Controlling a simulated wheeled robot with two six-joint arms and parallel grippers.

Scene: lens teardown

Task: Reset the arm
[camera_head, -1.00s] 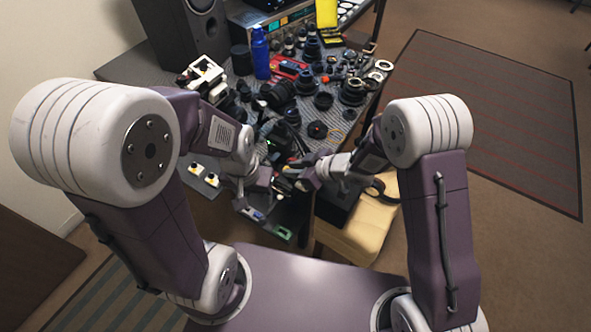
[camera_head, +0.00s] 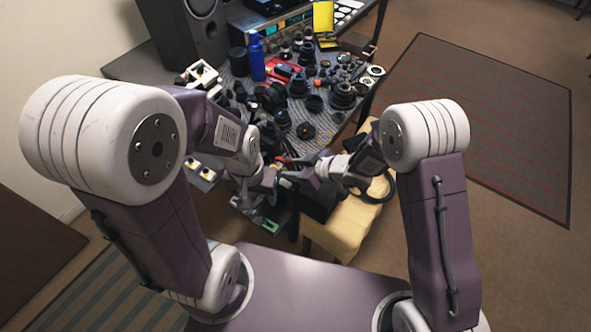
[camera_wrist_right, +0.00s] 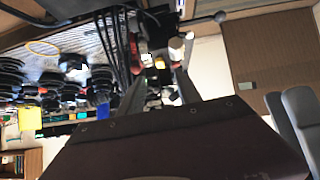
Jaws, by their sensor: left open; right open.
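My left arm comes in from the left in the head view, and its gripper (camera_head: 262,187) hangs near the front edge of the workbench (camera_head: 130,68). My right gripper (camera_head: 294,176) is just to the right of it, over the front of the bench. In the right wrist view the two fingers of my right gripper (camera_wrist_right: 186,88) stand apart with nothing clearly held between them. Both grippers are small in the head view, and the left fingertips are partly hidden among bench items.
The bench is crowded with dark lens parts (camera_head: 342,95), a blue bottle (camera_head: 257,58) and a red item (camera_head: 284,71). A speaker (camera_head: 186,30) stands at the back left. A yellow padded seat (camera_head: 340,228) is below my right arm. Open carpet lies to the right.

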